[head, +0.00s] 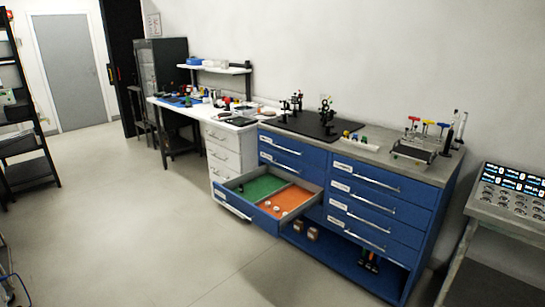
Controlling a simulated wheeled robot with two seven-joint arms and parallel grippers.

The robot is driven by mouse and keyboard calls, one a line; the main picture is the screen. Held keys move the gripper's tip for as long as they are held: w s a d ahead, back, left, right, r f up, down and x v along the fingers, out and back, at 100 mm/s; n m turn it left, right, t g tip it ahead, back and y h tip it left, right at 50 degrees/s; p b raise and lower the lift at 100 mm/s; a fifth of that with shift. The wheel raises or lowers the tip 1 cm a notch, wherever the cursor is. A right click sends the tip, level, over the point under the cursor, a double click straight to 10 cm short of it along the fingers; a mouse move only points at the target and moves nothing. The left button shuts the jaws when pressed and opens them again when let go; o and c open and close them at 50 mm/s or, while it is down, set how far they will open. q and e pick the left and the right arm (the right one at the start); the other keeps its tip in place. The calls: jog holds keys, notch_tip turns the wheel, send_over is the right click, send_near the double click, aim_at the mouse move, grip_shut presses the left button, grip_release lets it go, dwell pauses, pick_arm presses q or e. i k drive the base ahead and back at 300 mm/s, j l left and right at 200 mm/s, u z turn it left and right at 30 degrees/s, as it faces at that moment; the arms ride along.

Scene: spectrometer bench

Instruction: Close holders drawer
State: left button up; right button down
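A blue drawer (246,223) stands pulled out from the left column of the blue cabinet (425,248). Its inside has a green section (258,188) and an orange section (287,200) with several small round pieces on the orange. A bar handle (232,211) runs along its front. The label on it is too small to read, so I cannot tell if it is the holders drawer. The other drawers in view look shut. Neither of my grippers is in view.
Open floor (130,230) lies in front of the drawer. A white desk (235,130) with drawers adjoins the cabinet at left. A grey stand with a control panel (513,192) is at right. A black shelf (25,160) stands far left. Optics and tools sit on the cabinet top.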

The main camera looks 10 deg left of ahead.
aim_at(294, 195)
jog(key=i+j+u, duration=0.2)
jog(key=u, duration=0.2)
jog(key=i+u, duration=1)
jog(key=u, duration=0.15)
